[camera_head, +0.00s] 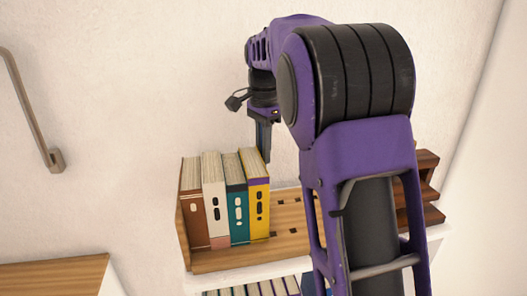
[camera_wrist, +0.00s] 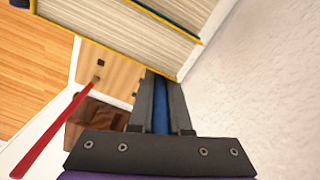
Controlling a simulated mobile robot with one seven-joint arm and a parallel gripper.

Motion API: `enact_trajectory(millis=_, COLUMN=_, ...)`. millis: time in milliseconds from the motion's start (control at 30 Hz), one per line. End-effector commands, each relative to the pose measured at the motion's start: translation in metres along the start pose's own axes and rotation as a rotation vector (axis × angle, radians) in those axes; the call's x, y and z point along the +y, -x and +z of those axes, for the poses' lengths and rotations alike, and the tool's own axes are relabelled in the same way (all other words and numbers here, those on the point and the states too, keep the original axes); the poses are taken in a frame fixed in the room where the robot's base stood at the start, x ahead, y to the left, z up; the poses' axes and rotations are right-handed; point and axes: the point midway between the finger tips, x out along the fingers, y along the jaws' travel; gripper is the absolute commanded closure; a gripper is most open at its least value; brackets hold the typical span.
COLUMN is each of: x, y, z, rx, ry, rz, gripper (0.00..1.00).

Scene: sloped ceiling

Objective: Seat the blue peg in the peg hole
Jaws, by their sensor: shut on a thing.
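My gripper (camera_wrist: 161,80) is shut on the blue peg (camera_wrist: 161,112), which shows as a blue strip between the two dark fingers. In the head view my gripper (camera_head: 263,150) points down above the back of the wooden rack, behind the yellow book; the peg there is hard to tell from the fingers. The wooden rack (camera_head: 222,262) has several small dark square holes in its bare floor right of the books. The holes also show in the wrist view, on the pale board (camera_wrist: 122,78) left of the fingertips. The peg's lower end is hidden in both views.
Several upright books, ending with a yellow one (camera_head: 258,212), fill the rack's left part, close to my gripper. A brown stepped wooden piece (camera_head: 428,190) stands at right. The white wall (camera_head: 130,110) is close behind. A red strip (camera_wrist: 50,132) crosses the wrist view's lower left.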

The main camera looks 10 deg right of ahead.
Motion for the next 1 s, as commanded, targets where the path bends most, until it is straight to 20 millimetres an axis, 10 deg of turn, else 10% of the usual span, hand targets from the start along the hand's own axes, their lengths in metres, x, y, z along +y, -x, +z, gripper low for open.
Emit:
enact_trajectory(millis=67, x=0.000, y=-0.003, z=0.000, rx=0.000, ry=0.000, rz=0.000, gripper=1.00)
enact_trajectory(millis=100, x=0.000, y=-0.003, z=0.000, rx=0.000, ry=0.000, rz=0.000, gripper=0.82)
enact_trajectory(millis=267, x=0.000, y=-0.003, z=0.000, rx=0.000, ry=0.000, rz=0.000, gripper=0.54)
enact_trajectory(millis=667, x=0.000, y=0.007, z=0.000, rx=0.000, ry=0.000, rz=0.000, gripper=0.54)
enact_trajectory(millis=1000, x=-0.001, y=0.077, z=-0.001, rx=0.002, ry=-0.001, rz=-0.003, gripper=0.54)
